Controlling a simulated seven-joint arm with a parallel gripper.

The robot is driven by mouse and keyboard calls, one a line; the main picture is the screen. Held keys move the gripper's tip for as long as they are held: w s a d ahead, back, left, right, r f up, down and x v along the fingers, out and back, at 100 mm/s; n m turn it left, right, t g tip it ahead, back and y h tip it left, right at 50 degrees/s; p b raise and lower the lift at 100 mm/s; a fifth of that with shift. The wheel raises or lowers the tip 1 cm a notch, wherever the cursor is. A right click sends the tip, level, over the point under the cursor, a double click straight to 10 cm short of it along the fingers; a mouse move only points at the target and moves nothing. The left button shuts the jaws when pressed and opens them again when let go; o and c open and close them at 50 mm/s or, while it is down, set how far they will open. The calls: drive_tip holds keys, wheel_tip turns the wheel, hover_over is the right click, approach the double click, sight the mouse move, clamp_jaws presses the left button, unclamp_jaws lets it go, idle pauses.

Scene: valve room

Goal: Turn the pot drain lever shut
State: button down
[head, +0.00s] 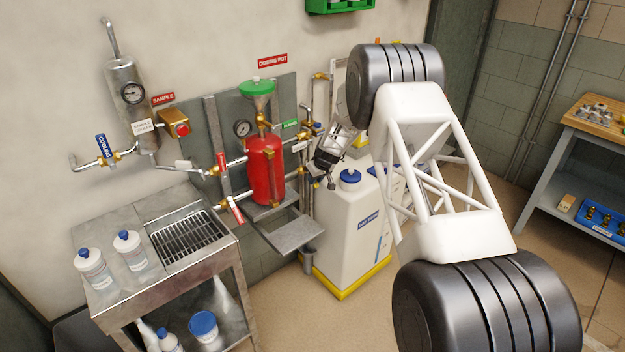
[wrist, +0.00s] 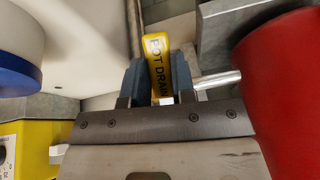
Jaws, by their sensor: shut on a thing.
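The pot drain lever (wrist: 158,68) is a yellow handle marked POT DRAIN in the wrist view. It stands between the two dark fingers of my gripper (wrist: 160,82), which are shut on it. A bright pipe (wrist: 218,80) runs from beside the lever toward the red dosing pot (wrist: 290,95). In the head view the red pot (head: 265,170) hangs on the wall panel under a green-capped funnel. My gripper (head: 322,182) is just right of the pot there. I cannot make out the lever in the head view, and its valve body is hidden.
A white tank (head: 345,225) with a blue cap stands close to my gripper on the right. A metal shelf (head: 290,235) juts out below the pot. Red-handled valves (head: 237,209) sit left of the pot. A steel sink bench (head: 130,285) with bottles stands at left.

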drive_tip(key=shift+w+d+n, duration=0.25)
drive_tip(key=shift+d+n, duration=0.05)
drive_tip(key=shift+n, duration=0.3)
drive_tip(key=shift+t, duration=0.3)
drive_tip(key=c, duration=0.9)
unclamp_jaws()
drive_tip(key=shift+c, duration=0.2)
drive_tip(key=shift+r, duration=0.1)
drive_tip(key=v, duration=0.7)
drive_tip(key=shift+r, duration=0.3)
